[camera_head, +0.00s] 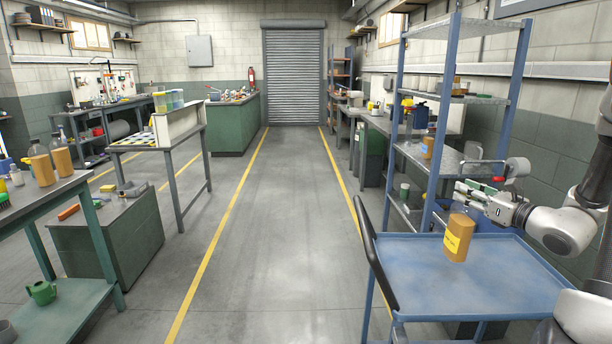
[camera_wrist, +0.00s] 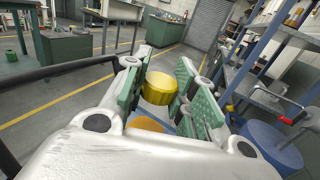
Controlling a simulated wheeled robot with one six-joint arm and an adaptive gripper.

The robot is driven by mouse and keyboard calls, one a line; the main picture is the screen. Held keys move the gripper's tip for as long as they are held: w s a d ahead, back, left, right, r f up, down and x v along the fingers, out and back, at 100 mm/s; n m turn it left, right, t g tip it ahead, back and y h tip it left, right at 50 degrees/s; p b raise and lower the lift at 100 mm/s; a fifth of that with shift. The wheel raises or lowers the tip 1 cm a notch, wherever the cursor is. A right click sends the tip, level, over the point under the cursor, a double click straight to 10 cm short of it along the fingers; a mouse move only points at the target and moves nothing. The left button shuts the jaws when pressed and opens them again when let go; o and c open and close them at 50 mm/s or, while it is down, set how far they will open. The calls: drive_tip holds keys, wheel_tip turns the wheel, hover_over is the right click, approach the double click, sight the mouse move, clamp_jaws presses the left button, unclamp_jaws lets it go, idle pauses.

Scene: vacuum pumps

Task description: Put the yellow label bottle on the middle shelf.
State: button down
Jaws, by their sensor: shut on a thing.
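The yellow label bottle (camera_head: 459,238) is amber with a yellow label and stands out upright over the blue cart tray (camera_head: 440,290) in the head view. My gripper (camera_head: 470,193) is at its top, reaching in from the right. In the wrist view, a yellow ribbed cap (camera_wrist: 159,87) sits between the green finger pads, with an amber surface below it; my gripper is shut on the bottle. I cannot tell whether its base touches the tray. The blue-posted shelf rack stands behind the cart, with a middle shelf (camera_head: 452,160) and a higher shelf (camera_head: 470,98).
An amber container (camera_head: 427,147) stands at the left of the middle shelf. A grey round part with red (camera_head: 517,167) is near that shelf's right side. The cart's dark handle (camera_head: 375,255) rises at left. Blue rack posts border the shelves. The floor aisle (camera_head: 265,240) is clear.

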drive_tip(key=shift+d+r, duration=0.15)
drive_tip(key=shift+w+d+r+m+t+h, duration=0.25)
drive_tip(key=shift+w+d+m+t+h, duration=0.15)
drive_tip(key=shift+m+h, duration=0.45)
drive_tip(key=shift+w+a+f+m+h, duration=0.3)
drive_tip(key=shift+w+a+h, duration=0.15)
drive_tip(key=shift+h, duration=0.3)
drive_tip(key=a+f, duration=0.2)
drive_tip(key=a, duration=0.5)
drive_tip(key=w+a+f, duration=0.1)
drive_tip(key=a+f, duration=0.2)
drive_tip(key=a, duration=0.4)
drive_tip(key=shift+w+f+y, duration=0.25)
drive_tip(key=shift+w+y, duration=0.05)
